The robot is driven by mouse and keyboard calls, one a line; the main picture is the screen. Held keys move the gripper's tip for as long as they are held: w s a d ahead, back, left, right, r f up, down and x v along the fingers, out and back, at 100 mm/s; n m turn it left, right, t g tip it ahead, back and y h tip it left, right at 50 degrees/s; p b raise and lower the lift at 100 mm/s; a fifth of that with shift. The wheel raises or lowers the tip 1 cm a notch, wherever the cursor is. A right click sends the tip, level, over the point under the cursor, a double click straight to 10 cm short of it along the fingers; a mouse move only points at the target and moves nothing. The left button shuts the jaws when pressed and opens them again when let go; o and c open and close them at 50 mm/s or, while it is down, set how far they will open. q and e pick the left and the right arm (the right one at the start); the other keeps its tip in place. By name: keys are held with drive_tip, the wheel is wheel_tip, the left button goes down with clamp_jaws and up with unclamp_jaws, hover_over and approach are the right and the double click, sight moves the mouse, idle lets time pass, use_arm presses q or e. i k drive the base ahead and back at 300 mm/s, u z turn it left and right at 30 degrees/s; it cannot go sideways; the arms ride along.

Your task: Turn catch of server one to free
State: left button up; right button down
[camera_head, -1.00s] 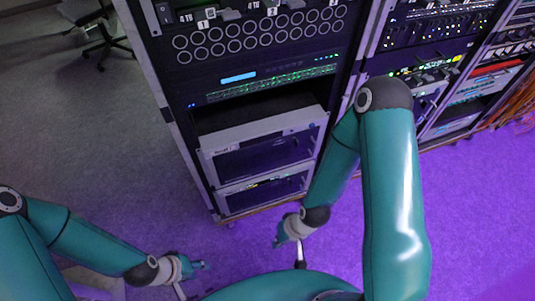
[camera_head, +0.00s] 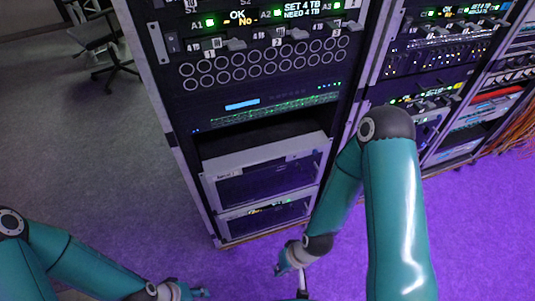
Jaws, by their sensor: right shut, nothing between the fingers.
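The server rack (camera_head: 178,150) stands in front of me. Near its top is a row with number tags, among them a tag 1 (camera_head: 208,54) and a tag 2 (camera_head: 278,41). Small grey levers (camera_head: 236,43) sit beside the tags; which one is the catch of server one, and how it is turned, is too small to tell. My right gripper (camera_head: 280,271) is shut and empty, low in front of the rack's foot and well below the row. My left gripper (camera_head: 203,292) is at the bottom edge, apart from the rack; its fingers are too small to read.
Lit displays (camera_head: 240,17) with green lamps sit above the tag row. A grey-fronted unit (camera_head: 210,186) fills the lower rack bay. A second rack (camera_head: 430,85) stands to the right. A chair (camera_head: 105,50) is at the upper left, with open floor (camera_head: 85,160) below it.

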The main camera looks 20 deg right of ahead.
sight(299, 169)
drive_tip(key=z, duration=0.55)
drive_tip(key=k, duration=1.25)
drive_tip(key=z, duration=0.85)
drive_tip(key=i, duration=0.9)
drive_tip(key=u, duration=0.3)
